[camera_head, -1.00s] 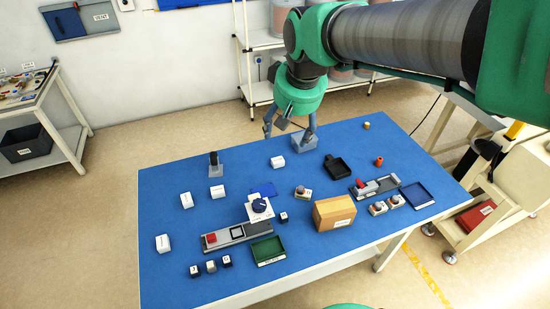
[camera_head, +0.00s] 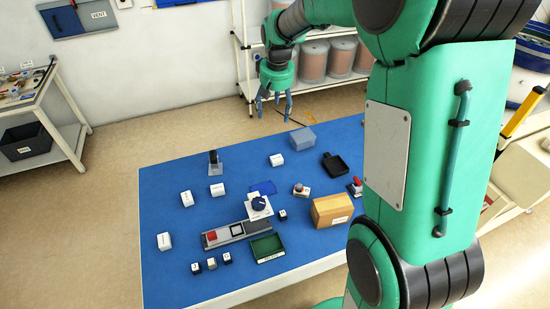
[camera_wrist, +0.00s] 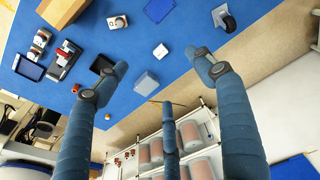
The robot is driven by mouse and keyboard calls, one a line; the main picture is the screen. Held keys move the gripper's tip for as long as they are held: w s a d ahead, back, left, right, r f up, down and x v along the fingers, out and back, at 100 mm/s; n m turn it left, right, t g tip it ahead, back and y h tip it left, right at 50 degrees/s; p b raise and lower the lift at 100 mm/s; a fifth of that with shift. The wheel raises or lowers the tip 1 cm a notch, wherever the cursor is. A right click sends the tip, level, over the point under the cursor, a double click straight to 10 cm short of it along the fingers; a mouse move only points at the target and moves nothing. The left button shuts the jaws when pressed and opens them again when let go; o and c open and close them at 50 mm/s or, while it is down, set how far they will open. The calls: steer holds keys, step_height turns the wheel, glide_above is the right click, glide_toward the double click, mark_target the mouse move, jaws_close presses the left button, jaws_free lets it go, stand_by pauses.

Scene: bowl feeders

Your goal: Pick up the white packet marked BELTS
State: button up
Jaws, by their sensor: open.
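Several small white packets lie on the blue table: one at the back middle (camera_head: 276,159), one left of centre (camera_head: 217,190), one further left (camera_head: 186,199) and one at the front left (camera_head: 164,241). Their markings are too small to read, so I cannot tell which says BELTS. My gripper (camera_head: 273,106) is open and empty, raised beyond the table's far edge, behind the back packet. In the wrist view its fingers are spread wide, and a white packet (camera_wrist: 160,51) shows beyond them on the table.
A grey-blue box (camera_head: 302,138) stands near the table's far edge. A black tray (camera_head: 333,166), a tan box (camera_head: 333,211), a green tray (camera_head: 267,248) and a grey switch panel (camera_head: 237,234) occupy the table. Shelving with drums (camera_head: 312,57) stands behind. My arm hides the table's right side.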

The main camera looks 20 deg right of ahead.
steer(key=w+d+f+g+p, duration=0.1)
steer(key=w+d+f, duration=0.3)
steer(key=w+f, duration=0.75)
steer(key=g+p, duration=0.1)
steer(key=p, duration=0.1)
glide_above(277, 158)
step_height(277, 158, down, 16)
steer(key=shift+s+f, duration=0.1)
steer(key=shift+f, duration=0.05)
steer(key=shift+f, duration=0.1)
steer(key=shift+f, duration=4.2)
steer(key=shift+f, duration=0.15)
steer(key=shift+a+f, duration=0.1)
steer(key=shift+f, duration=2.35)
steer(key=c, duration=1.5)
